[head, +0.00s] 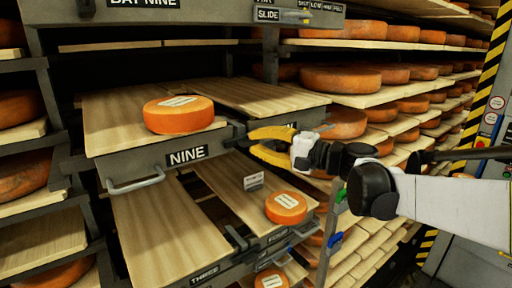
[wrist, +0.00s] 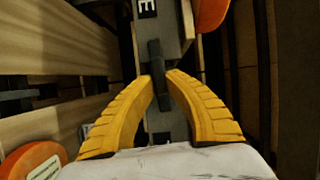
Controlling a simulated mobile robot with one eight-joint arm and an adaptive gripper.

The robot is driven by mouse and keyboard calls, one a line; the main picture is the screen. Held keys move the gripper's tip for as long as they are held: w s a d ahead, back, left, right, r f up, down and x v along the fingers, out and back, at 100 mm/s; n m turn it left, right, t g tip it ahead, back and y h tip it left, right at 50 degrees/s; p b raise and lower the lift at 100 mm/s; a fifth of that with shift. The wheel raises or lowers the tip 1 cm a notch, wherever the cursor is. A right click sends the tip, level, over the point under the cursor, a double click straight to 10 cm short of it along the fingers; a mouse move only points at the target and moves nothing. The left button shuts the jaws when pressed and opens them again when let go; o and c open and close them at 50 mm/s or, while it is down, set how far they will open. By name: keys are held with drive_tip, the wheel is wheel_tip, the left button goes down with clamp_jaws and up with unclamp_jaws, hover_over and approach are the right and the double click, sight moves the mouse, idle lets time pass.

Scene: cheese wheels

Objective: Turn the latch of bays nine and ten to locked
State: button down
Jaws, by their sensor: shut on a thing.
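The latch (wrist: 154,62) is a dark upright bar on the grey shelf front in the wrist view. My gripper (wrist: 157,78) has yellow fingers closed around it from both sides. In the head view my gripper (head: 253,142) reaches in from the right to the post beside bay nine. The latch (head: 238,132) is small and dark there, just left of the fingertips. The bay nine front (head: 232,136) bears a NINE label (head: 187,155). Bay ten's label is hidden or unreadable behind my gripper. I cannot tell whether the latch stands at locked.
An orange cheese wheel (head: 179,114) sits on the pulled-out board (head: 108,125) of bay nine. A lower board (head: 160,225) and a smaller cheese wheel (head: 286,207) stick out below. Racks of cheese (head: 365,76) fill the right. A metal handle (head: 136,182) juts out below bay nine.

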drive_tip(key=shift+m, duration=0.4)
drive_tip(key=c, duration=1.4)
unclamp_jaws()
drive_tip(key=shift+a, duration=0.1)
drive_tip(key=v, duration=1.2)
drive_tip(key=shift+f, duration=0.15)
drive_tip(key=shift+w, duration=0.1)
